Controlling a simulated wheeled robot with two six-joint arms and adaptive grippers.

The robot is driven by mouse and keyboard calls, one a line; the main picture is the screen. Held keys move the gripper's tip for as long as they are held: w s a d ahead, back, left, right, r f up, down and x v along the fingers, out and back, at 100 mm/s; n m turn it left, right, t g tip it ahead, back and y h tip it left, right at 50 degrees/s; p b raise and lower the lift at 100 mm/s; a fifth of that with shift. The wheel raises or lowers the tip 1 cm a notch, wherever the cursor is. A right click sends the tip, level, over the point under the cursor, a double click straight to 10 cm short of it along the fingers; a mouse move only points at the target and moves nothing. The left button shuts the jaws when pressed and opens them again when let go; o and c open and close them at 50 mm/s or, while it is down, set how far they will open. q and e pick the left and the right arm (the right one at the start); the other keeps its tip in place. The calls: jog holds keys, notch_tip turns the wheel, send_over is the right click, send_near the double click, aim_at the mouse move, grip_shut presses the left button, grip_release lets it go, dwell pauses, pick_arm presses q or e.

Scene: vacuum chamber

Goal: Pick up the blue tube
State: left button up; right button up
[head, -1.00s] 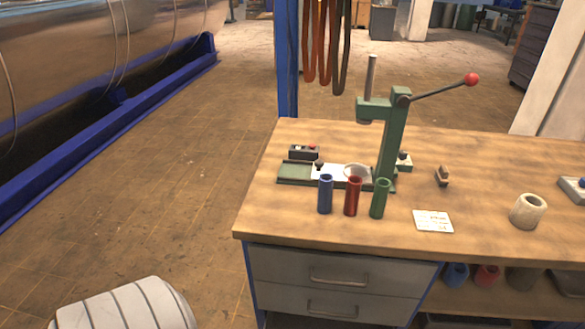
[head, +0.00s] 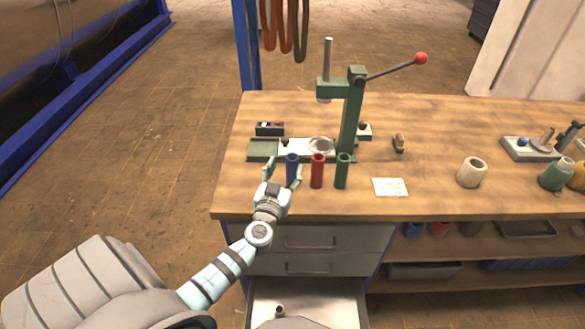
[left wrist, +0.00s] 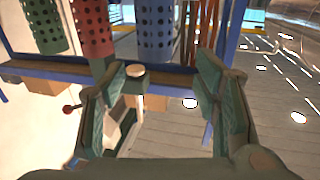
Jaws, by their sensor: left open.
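The blue tube (head: 292,171) stands upright on the workbench, at the left end of a row with a red tube (head: 317,171) and a green tube (head: 342,171). My left gripper (head: 283,165) is open at the blue tube, with one finger to its left and the other close by its right side. In the left wrist view the perforated blue tube (left wrist: 157,30) shows at the top, between the directions of the two open fingers (left wrist: 160,68). Whether the fingers touch it, I cannot tell. My right gripper is not in view.
A green arbor press (head: 352,115) with a red-knobbed lever stands behind the tubes. A white card (head: 390,187) and a pale cup (head: 471,172) lie to the right. A drawer (head: 340,295) below the bench is open. The bench's front left corner is clear.

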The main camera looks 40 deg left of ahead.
aim_at(291, 164)
pick_arm(q)
jog(key=x, duration=0.2)
jog(key=f+x, duration=0.1)
jog(key=x, duration=0.1)
jog(key=b+x, duration=0.1)
jog(key=x, duration=0.1)
jog(key=shift+w+d+f, duration=0.15)
jog(key=shift+d, duration=0.15)
jog(key=c, duration=1.1)
